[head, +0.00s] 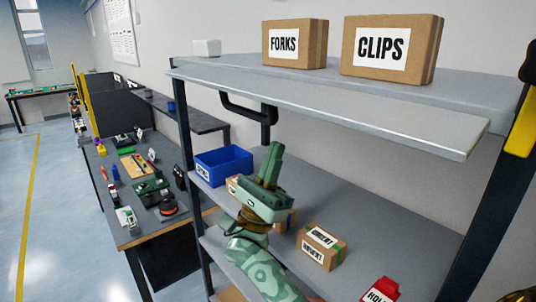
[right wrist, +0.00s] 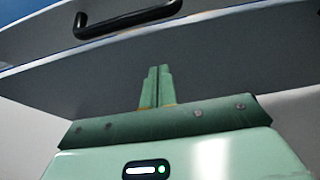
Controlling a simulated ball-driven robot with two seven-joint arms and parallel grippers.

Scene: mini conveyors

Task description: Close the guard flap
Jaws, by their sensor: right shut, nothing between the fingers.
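The guard flap (head: 400,128) is a grey panel that sticks out, raised, below the top shelf of a rack. Its black bar handle (head: 235,109) hangs beneath the panel toward the left. In the right wrist view the handle (right wrist: 125,20) lies near the top, on the panel's face. My right gripper (head: 273,152) is green, shut and empty, with its fingers pointing up. It is below the flap and the handle, apart from the handle. In the right wrist view its fingertips (right wrist: 156,70) show against the grey panel. My left gripper is not in view.
Boxes marked FORKS (head: 295,24) and CLIPS (head: 430,30) stand on the top shelf. The lower shelf holds a blue bin (head: 232,160), a cardboard box (head: 321,246) and a red item (head: 380,289). A cluttered workbench (head: 125,232) stands left of the dark rack post (head: 185,130).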

